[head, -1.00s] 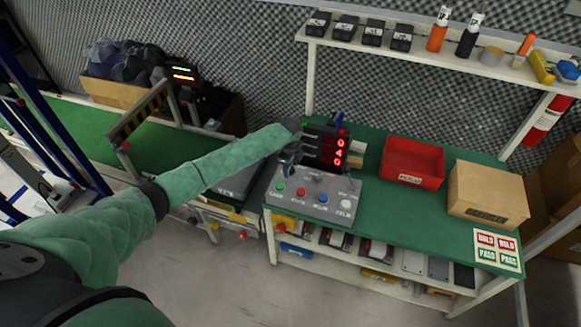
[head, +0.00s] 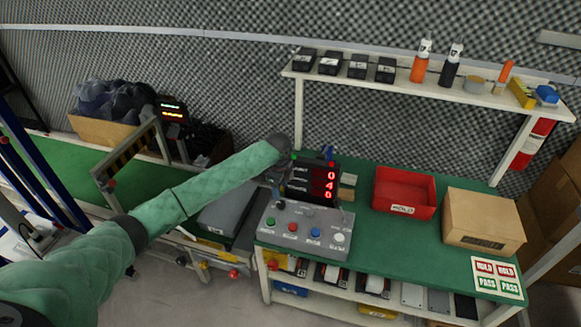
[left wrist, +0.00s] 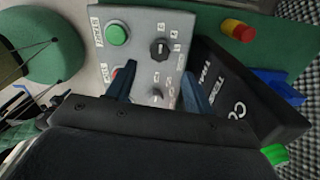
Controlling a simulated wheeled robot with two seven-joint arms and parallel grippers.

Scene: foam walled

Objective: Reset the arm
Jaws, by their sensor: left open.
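My left arm, in a green quilted sleeve, reaches across the head view to the grey control panel (head: 305,231) on the green workbench. My left gripper (head: 277,183) is at the panel's back left, beside the black counter box (head: 313,182) with red digits. In the left wrist view the two dark fingers of my left gripper (left wrist: 158,88) are apart and empty over the panel. A green button (left wrist: 117,34), a black knob (left wrist: 159,48) and a partly hidden red button show there. In the head view the panel has green, red, blue and white buttons. My right gripper is not in view.
A red bin (head: 405,192) and a cardboard box (head: 482,220) stand on the bench (head: 380,240) at right. A shelf (head: 430,87) with bottles and black boxes rises behind. A green conveyor (head: 60,160) lies at left. A red and yellow button (left wrist: 238,30) sits near the counter.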

